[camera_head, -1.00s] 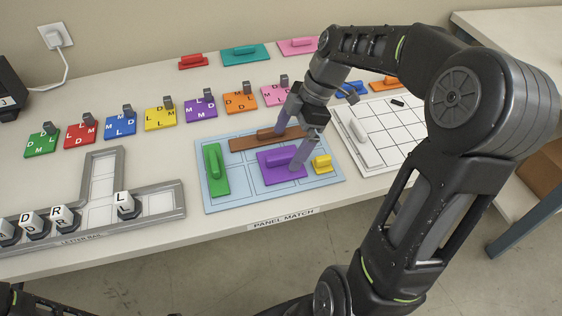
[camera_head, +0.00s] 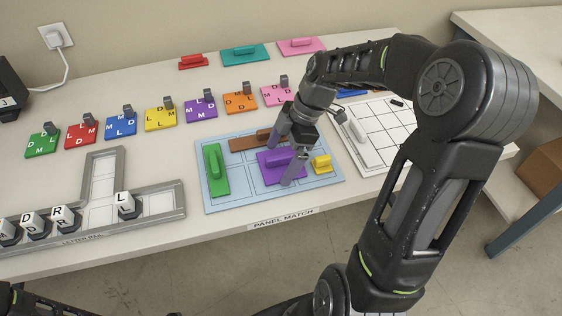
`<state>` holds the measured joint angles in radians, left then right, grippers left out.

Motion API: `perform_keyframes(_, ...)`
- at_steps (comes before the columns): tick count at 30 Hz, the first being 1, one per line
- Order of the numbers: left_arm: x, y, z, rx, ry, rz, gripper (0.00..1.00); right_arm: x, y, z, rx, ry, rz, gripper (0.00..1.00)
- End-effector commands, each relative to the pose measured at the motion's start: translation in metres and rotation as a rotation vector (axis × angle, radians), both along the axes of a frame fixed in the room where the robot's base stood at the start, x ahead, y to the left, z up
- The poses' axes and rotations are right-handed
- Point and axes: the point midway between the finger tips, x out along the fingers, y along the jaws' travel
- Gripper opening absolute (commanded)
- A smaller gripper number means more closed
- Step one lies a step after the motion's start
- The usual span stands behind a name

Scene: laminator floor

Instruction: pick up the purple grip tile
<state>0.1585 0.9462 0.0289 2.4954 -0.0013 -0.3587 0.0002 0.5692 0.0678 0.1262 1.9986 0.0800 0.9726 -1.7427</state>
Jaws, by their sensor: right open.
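The purple grip tile (camera_head: 268,173) lies on the light blue panel board (camera_head: 240,202), with its raised handle facing up. My right gripper (camera_head: 282,158) is open and low over the tile. One finger is on the far side of the handle and the other on the near side, over the tile's front right part. The fingers hide part of the handle and tile. I cannot tell whether they touch the tile. My left gripper is not in view.
A green grip tile (camera_head: 216,172), a brown tile (camera_head: 245,144) and a small yellow tile (camera_head: 322,164) surround it closely on the board. A white gridded board (camera_head: 385,135) lies to the right. Coloured lettered tiles stand in a row behind, and a grey letter rail (camera_head: 160,202) lies left.

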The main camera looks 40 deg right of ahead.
Motion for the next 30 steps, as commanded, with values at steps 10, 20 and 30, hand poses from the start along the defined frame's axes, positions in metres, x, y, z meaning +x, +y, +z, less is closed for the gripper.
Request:
perform_keyframes(10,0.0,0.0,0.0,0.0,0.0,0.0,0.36,0.0001,-0.0001,0.0004,0.0,0.0,0.0,0.98)
perform_keyframes(20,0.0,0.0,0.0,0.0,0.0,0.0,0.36,0.0001,-0.0001,0.0005,0.0,0.0,0.0,0.71)
perform_keyframes(30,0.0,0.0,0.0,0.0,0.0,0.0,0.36,0.0002,-0.0002,0.0005,0.0,0.0,0.0,0.44)
